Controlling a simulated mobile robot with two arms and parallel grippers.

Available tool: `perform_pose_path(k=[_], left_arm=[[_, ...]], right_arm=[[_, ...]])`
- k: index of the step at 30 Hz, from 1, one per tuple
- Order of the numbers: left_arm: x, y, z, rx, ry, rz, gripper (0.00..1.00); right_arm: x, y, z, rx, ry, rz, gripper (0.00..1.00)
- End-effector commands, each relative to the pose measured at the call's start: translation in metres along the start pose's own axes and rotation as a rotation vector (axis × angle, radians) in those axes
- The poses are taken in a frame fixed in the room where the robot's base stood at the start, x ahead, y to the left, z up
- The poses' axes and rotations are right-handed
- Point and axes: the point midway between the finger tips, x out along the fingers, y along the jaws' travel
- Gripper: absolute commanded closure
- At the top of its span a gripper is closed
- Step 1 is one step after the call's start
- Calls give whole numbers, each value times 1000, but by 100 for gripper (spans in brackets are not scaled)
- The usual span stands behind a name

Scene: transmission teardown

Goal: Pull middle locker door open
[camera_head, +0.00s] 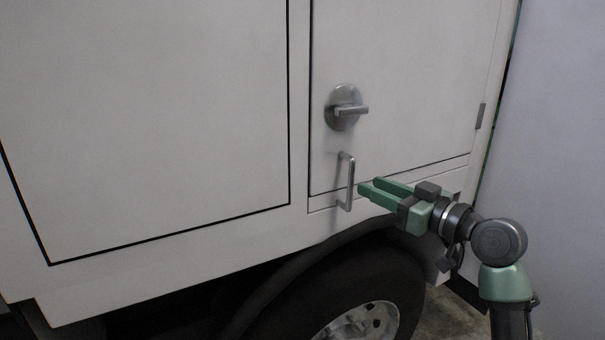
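The locker door (400,75) is a white panel in the side of a white vehicle body, outlined by a dark seam, and it looks closed. It carries a round metal latch with a lever (346,108) and, below that, an upright metal pull handle (350,181). My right gripper (367,190) has green fingers pointing left, just right of the pull handle. The fingers are apart with a gap between them, and nothing shows in the gap. I cannot tell whether a fingertip touches the handle. My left gripper is not in view.
A second large closed panel (150,130) is to the left. A black tyre with a metal wheel (365,322) sits under the body, below the handle. A hinge (480,116) is on the door's right edge. A plain pale wall (560,130) stands at the right.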

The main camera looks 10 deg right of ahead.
Motion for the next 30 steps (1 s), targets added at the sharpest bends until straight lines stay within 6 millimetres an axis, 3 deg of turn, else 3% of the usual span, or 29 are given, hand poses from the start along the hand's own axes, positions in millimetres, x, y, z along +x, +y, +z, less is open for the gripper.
perform_pose_path(k=[4, 16, 28, 30], left_arm=[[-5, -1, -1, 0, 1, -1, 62], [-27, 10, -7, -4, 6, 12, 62], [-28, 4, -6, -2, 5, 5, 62], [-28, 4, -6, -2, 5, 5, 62]], right_arm=[[7, -3, -9, -8, 10, -9, 66], [66, -3, -8, -6, 8, -6, 66], [76, -3, -6, -9, 7, -6, 66], [76, -3, -6, -9, 7, -6, 85]])
